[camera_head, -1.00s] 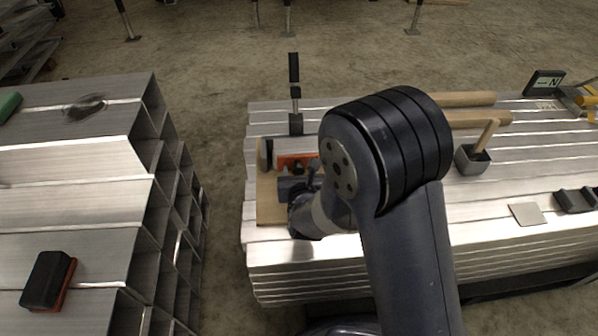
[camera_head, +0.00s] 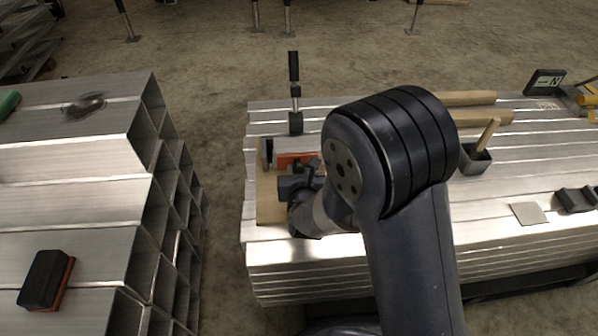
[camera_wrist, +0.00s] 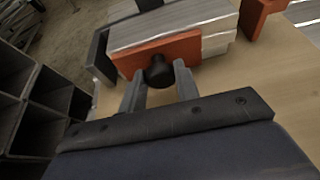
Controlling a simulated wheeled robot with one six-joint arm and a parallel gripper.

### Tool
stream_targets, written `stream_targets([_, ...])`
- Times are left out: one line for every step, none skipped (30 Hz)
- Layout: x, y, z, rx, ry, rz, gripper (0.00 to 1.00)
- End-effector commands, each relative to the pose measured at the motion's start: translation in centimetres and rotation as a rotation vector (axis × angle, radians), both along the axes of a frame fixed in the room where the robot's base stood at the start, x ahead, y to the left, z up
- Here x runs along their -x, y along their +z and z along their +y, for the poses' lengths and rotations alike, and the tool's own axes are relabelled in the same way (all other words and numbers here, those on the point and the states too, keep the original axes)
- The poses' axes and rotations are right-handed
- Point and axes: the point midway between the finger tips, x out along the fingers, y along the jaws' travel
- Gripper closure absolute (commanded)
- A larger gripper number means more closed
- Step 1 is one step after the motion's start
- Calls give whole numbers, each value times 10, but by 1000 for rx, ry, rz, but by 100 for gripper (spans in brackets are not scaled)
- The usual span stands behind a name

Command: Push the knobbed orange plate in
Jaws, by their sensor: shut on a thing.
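The orange plate (camera_wrist: 135,58) with a round black knob (camera_wrist: 158,73) stands upright against the end of a silvery metal block (camera_wrist: 165,22) in the wrist view. In the head view the orange plate (camera_head: 292,159) shows just beyond my gripper (camera_head: 300,178). My gripper (camera_wrist: 160,82) has one finger on each side of the knob and is shut on it. The exact contact of the fingertips is partly hidden in the head view by my wrist.
A wooden board (camera_head: 268,206) lies under the block on the stacked aluminium beams (camera_head: 282,256). A black upright clamp (camera_head: 295,95) stands behind it. A second orange piece (camera_wrist: 257,14) is to the right. Another beam stack (camera_head: 75,180) stands left across a gap.

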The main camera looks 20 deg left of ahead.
Motion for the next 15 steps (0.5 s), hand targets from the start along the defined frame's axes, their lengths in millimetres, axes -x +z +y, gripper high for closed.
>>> stream_targets([-2,-2,1,-3,1,-3,100])
stream_targets([-2,-1,1,-3,1,-3,100])
stream_targets([-2,0,1,-3,1,-3,100])
stream_targets([-2,0,1,-3,1,-3,100])
stream_targets([-2,1,1,-3,1,-3,100])
stream_targets([-2,1,1,-3,1,-3,100])
stream_targets([-2,1,1,-3,1,-3,100])
stream_targets([-2,1,1,-3,0,-3,100])
stream_targets([-2,1,1,-3,0,-3,100])
stream_targets([-2,1,1,-3,0,-3,69])
stream_targets([-2,1,1,-3,0,-3,67])
stream_targets([-2,1,1,-3,0,-3,63])
stream_targets([-2,1,1,-3,0,-3,61])
stream_targets([-2,1,1,-3,0,-3,58])
stream_targets([-2,1,1,-2,0,-2,55])
